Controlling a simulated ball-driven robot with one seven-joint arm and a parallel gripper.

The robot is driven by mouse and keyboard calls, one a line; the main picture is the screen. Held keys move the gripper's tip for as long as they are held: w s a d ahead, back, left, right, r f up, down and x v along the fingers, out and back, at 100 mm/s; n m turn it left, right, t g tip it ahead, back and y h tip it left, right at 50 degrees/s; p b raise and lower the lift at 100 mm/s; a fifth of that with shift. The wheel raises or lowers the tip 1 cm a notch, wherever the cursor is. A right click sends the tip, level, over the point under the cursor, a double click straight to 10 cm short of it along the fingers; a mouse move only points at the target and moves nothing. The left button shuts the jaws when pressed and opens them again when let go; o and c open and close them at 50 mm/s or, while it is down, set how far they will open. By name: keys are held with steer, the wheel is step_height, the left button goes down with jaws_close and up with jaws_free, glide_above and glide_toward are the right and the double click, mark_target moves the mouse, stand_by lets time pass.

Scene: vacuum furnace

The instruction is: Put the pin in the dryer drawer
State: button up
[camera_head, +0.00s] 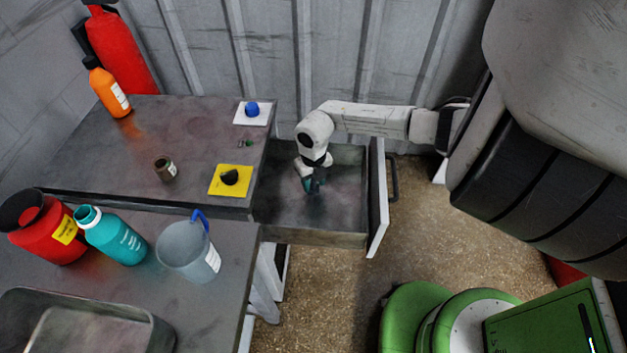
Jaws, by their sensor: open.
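The dryer drawer (280,239) is pulled out from the right side of the dark table, and its white front panel (377,200) stands to the right. My arm reaches in over that panel from the right. My gripper (312,187) points down inside the drawer, low and near its middle. It is open. Dark and teal parts show at its tips; I cannot tell whether the teal is finger or a small object. I cannot identify the pin for sure. A tiny green and dark item (245,143) lies on the table near its right edge.
Containers and a metal tray (150,330) stand at front left.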

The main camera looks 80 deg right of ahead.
mark_target(313, 180)
step_height(313, 180, up, 12)
steer(key=shift+r, duration=0.15)
stand_by(0.5)
